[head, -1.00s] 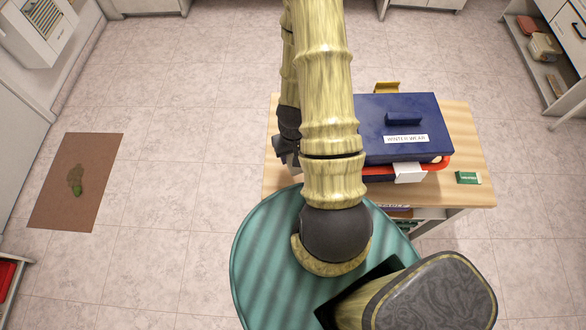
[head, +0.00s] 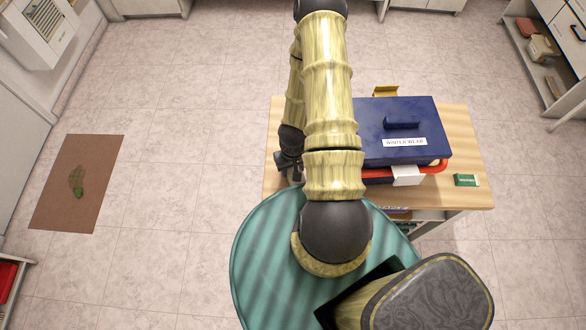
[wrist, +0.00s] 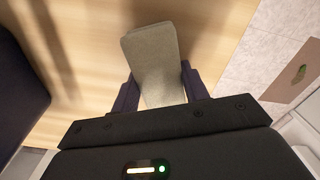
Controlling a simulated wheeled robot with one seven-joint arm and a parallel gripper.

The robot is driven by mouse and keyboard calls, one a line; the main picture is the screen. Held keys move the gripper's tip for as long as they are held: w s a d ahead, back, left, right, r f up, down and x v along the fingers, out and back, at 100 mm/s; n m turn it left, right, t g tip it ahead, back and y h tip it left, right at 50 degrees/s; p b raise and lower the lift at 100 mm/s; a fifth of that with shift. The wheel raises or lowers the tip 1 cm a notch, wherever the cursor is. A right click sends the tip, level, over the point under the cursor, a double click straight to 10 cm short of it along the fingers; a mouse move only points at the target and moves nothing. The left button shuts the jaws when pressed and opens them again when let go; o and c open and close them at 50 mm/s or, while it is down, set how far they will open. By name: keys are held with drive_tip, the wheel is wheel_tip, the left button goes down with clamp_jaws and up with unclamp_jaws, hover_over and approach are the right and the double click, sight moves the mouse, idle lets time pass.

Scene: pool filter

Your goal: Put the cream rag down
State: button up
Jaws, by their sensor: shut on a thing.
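The cream rag (wrist: 150,55) shows in the wrist view as a folded, greyish-cream flat piece. My gripper (wrist: 161,84) is shut on it, with one dark finger on each side. The rag sticks out past the fingertips over the wooden table top (wrist: 95,40). I cannot tell whether it touches the wood. In the head view my gripper (head: 288,165) is at the table's left edge, partly behind my arm, and the rag cannot be made out there.
A dark blue box labelled "WINTER WEAR" (head: 400,120) stands on the table, right of my arm. A red-rimmed item lies by its front, and a small green box (head: 466,180) sits at the right. A brown mat (head: 60,205) lies on the floor at left.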

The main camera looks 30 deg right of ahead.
drive_tip(key=shift+f, duration=0.85)
drive_tip(key=shift+f, duration=0.1)
drive_tip(key=o, duration=0.9)
drive_tip(key=shift+s, duration=0.1)
drive_tip(key=shift+r+b, duration=1)
drive_tip(key=shift+r, duration=5.15)
